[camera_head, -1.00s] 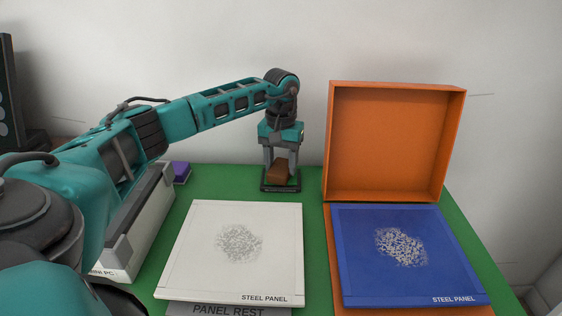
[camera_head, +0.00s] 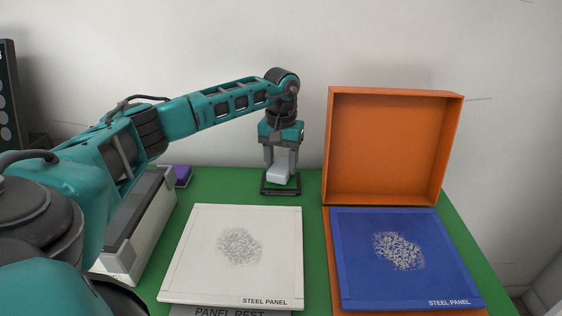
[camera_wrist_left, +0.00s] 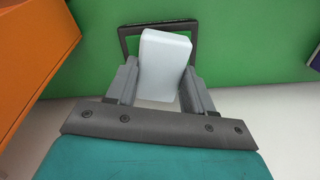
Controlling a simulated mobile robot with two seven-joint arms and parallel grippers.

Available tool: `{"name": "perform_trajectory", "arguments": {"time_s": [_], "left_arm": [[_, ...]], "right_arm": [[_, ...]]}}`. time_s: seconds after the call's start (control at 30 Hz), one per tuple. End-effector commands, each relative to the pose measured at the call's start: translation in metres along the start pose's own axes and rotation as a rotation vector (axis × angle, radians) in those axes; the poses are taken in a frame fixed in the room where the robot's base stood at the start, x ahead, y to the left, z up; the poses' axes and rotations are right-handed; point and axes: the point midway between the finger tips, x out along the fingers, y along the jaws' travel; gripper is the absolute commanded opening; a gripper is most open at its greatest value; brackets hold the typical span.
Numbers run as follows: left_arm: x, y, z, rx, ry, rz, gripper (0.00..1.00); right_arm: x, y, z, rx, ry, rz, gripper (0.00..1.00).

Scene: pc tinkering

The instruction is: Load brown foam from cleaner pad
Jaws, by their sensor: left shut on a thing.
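My left gripper (camera_head: 281,166) points down at the back of the green table, shut on a foam block (camera_head: 280,174). The block now looks pale grey-white, not brown. In the left wrist view the same block (camera_wrist_left: 166,62) sits slightly tilted between the fingers of the gripper (camera_wrist_left: 160,88). A small dark-rimmed pad (camera_head: 280,191) lies right under the block. Its dark rim (camera_wrist_left: 128,38) shows around the block in the wrist view. I cannot tell whether the block touches the pad. My right gripper is not in view.
A white steel panel (camera_head: 205,275) lies on a grey panel rest (camera_head: 230,312) in front. A purple block (camera_head: 181,175) and a mini PC (camera_head: 135,240) are at left.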

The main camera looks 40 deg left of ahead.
Motion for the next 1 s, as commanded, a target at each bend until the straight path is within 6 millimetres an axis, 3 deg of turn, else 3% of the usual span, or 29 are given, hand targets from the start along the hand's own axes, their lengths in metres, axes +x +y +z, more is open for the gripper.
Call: {"name": "perform_trajectory", "arguments": {"time_s": [0.03, 0.6, 1.0], "left_arm": [[-0.009, 0.0, 0.0, 0.0, 0.001, 0.0, 0.28], [-0.054, 0.0, 0.0, -0.001, 0.002, 0.001, 0.28], [-0.054, 0.0, 0.0, -0.001, 0.002, 0.001, 0.28]], "right_arm": [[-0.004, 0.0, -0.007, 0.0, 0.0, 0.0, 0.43], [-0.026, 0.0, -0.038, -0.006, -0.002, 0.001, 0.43], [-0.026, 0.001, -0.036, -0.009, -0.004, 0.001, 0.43]]}}
